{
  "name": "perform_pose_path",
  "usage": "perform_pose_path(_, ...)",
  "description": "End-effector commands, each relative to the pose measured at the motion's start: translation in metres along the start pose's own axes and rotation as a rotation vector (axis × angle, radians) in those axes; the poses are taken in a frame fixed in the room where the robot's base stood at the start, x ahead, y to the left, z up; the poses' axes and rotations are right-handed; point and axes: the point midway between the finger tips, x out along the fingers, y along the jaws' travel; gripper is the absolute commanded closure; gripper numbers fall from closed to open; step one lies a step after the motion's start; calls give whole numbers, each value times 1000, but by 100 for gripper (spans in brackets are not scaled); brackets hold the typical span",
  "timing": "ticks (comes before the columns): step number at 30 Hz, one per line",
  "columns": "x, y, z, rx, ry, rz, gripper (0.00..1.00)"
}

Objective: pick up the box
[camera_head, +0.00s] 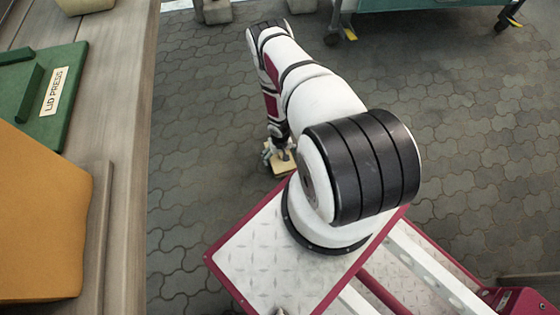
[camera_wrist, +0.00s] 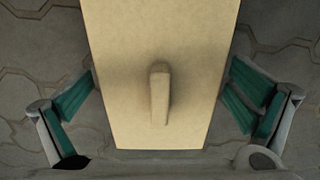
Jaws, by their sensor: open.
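The box (camera_wrist: 160,40) is pale tan and long, with a short raised ridge on its top face. It fills the middle of the wrist view and runs off the top edge. My gripper (camera_wrist: 162,98) is open, with one green-padded finger on each side of the box. Gaps show between both fingers and the box sides. In the head view my gripper (camera_head: 278,152) is low over the floor, and a small part of the tan box (camera_head: 285,169) shows at it. My arm and base hide some of the area around it.
A wooden bench (camera_head: 122,130) runs along the left, bearing a green "LID PRESS" piece (camera_head: 60,112) and an orange-tan block (camera_head: 40,220). A wheeled green cart (camera_head: 430,18) stands at the top right. Paved floor (camera_head: 470,130) lies open to the right.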

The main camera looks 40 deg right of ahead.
Motion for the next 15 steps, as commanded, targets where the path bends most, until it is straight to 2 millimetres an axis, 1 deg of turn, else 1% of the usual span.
perform_pose_path(1,6,0,0,0,0,0,0)
perform_pose_path(2,7,0,0,0,1,0,0)
perform_pose_path(8,6,0,-1,-1,1,0,0)
perform_pose_path(11,6,0,-1,-1,1,0,20)
perform_pose_path(12,6,0,-1,0,1,0,29)
perform_pose_path(14,6,0,-1,0,1,0,43)
perform_pose_path(15,6,0,-1,0,1,0,51)
